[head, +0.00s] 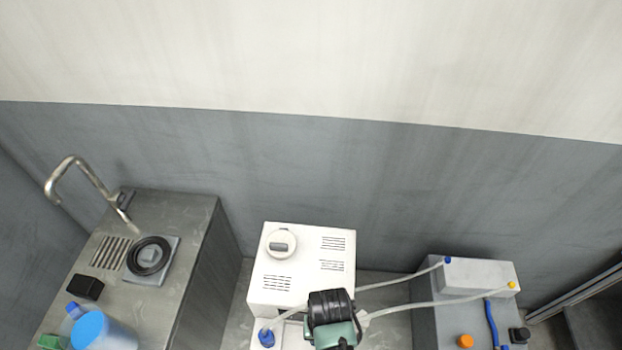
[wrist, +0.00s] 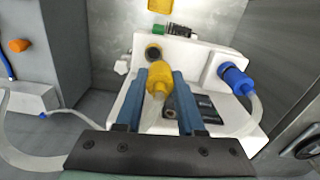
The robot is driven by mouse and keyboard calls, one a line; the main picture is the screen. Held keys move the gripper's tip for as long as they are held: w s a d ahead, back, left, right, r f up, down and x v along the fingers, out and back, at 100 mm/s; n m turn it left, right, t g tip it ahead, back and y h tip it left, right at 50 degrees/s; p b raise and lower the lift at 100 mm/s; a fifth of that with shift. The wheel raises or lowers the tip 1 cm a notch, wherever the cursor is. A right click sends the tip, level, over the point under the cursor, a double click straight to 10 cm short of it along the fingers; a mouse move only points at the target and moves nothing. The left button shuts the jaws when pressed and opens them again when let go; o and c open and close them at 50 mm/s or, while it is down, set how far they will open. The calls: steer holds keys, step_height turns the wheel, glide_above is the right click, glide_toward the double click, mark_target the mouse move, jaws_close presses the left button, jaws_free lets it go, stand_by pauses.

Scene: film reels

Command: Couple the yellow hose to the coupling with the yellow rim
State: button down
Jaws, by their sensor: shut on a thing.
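My gripper (wrist: 159,77) has blue fingers in the wrist view and is shut on the yellow hose's end fitting (wrist: 158,84). In the head view my gripper (head: 333,318) is over the front of the white machine (head: 290,240) and hides part of it. Just beyond the yellow fitting, a dark round coupling (wrist: 153,53) shows on the white machine (wrist: 205,60). The colour of its rim is not clear. I cannot tell whether the fitting touches it. A second dark round part (wrist: 170,114) shows lower down, between the fingers.
A blue hose fitting (wrist: 235,76) sits on the machine to the right. Pale hoses run to a grey unit (head: 425,300) with blue and yellow ends.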

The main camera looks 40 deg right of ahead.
steer(key=shift+s+d+r+m, duration=0.2)
steer(key=shift+s+d+m, duration=0.05)
steer(key=shift+d+m, duration=0.15)
steer(key=shift+d+f, duration=0.15)
steer(key=shift+f, duration=0.2)
steer(key=shift+s+f+b, duration=0.15)
steer(key=shift+f+b, duration=0.35)
steer(key=shift+b, duration=0.1)
step_height(320, 180, down, 4)
steer(key=b, duration=0.4)
steer(key=shift+f+b, duration=0.2)
steer(key=shift+b, duration=0.15)
steer(key=shift+r+p, duration=0.1)
steer(key=shift+p, duration=0.55)
steer(key=shift+f+b, duration=0.5)
steer(key=shift+f, duration=0.2)
steer(key=c, duration=0.8)
jaws_free()
steer(key=shift+r, duration=0.15)
